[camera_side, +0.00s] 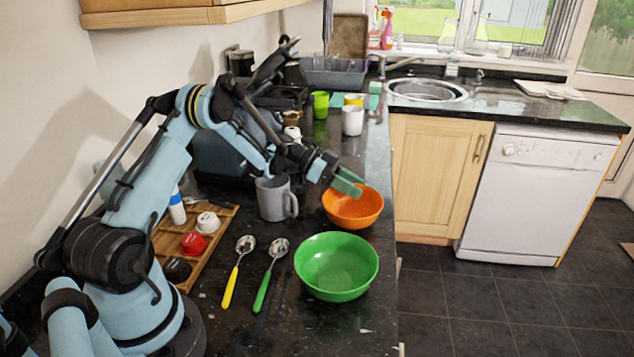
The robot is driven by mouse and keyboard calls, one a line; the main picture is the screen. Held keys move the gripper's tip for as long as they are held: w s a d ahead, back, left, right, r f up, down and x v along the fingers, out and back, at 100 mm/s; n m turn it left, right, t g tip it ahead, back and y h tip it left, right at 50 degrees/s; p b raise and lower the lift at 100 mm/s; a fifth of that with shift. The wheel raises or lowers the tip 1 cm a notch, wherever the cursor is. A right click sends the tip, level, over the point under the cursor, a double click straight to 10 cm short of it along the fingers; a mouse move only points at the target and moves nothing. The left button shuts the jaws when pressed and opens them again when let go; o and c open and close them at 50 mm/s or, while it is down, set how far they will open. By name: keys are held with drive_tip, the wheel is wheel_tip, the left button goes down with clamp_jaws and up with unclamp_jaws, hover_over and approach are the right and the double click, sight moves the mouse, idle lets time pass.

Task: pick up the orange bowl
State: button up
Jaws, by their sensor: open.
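The orange bowl (354,213) stands upright on the black granite counter near its right edge. My gripper (350,182), with greenish fingers, is over the back left part of the bowl's rim and hides some of it. It is open, and nothing shows between the fingers. I cannot tell whether the fingers touch the rim or hang just above it.
A green bowl (336,267) stands in front of the orange bowl. A grey mug (273,198) stands close on its left. A yellow-handled spoon (236,270) and a green-handled spoon (270,272) lie front left, beside a wooden tray (222,222). Several cups stand behind.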

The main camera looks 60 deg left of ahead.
clamp_jaws()
idle(0.4)
